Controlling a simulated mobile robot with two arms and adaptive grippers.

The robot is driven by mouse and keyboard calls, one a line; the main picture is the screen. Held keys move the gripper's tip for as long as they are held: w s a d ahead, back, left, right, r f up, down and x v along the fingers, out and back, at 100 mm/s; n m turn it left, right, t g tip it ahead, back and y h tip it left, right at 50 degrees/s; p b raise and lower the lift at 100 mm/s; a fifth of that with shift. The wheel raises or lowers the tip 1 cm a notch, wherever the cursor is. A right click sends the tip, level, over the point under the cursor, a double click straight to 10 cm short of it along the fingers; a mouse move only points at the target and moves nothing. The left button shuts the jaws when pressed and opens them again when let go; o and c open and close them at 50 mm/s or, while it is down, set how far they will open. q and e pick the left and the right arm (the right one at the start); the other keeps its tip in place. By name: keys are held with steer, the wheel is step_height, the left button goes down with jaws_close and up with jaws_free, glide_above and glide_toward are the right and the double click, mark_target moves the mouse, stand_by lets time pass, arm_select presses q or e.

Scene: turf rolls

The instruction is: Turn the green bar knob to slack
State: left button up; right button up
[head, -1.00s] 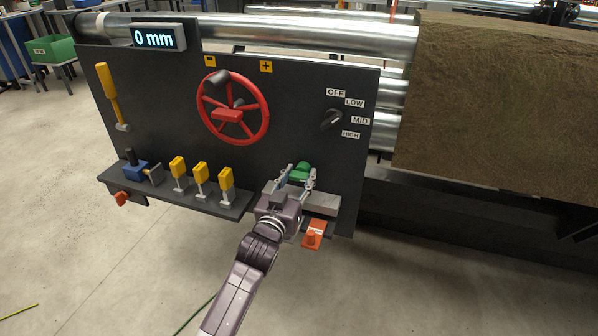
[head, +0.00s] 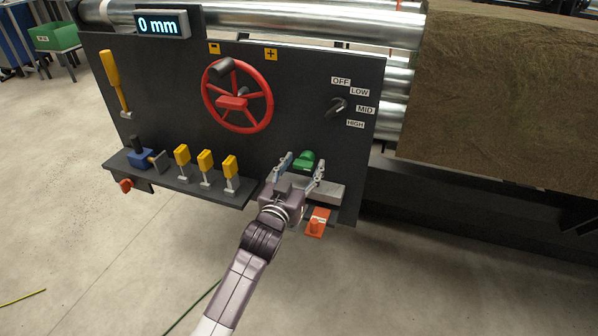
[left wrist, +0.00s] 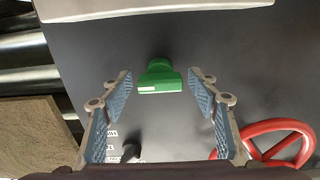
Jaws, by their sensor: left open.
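The green bar knob (head: 305,160) sits on the dark panel (head: 300,100), above a grey ledge at the lower right. In the left wrist view the green knob (left wrist: 160,77) lies ahead between my fingers, with a small white mark on it. My left gripper (head: 302,165) is open in front of the knob; its blue-padded fingers (left wrist: 160,95) stand apart on either side, with gaps to the knob. I cannot see contact. No right gripper shows.
A red handwheel (head: 237,97), a black selector knob (head: 337,106) marked OFF to HIGH, and yellow levers (head: 205,162) are on the panel. An orange part (head: 317,222) sits below the ledge. A display (head: 160,25) reads 0 mm. A brown turf roll (head: 505,95) is at right.

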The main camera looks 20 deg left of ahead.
arm_select(q)
steer(key=s, duration=1.1)
steer(key=shift+s+a, duration=0.25)
steer(key=shift+s, duration=0.15)
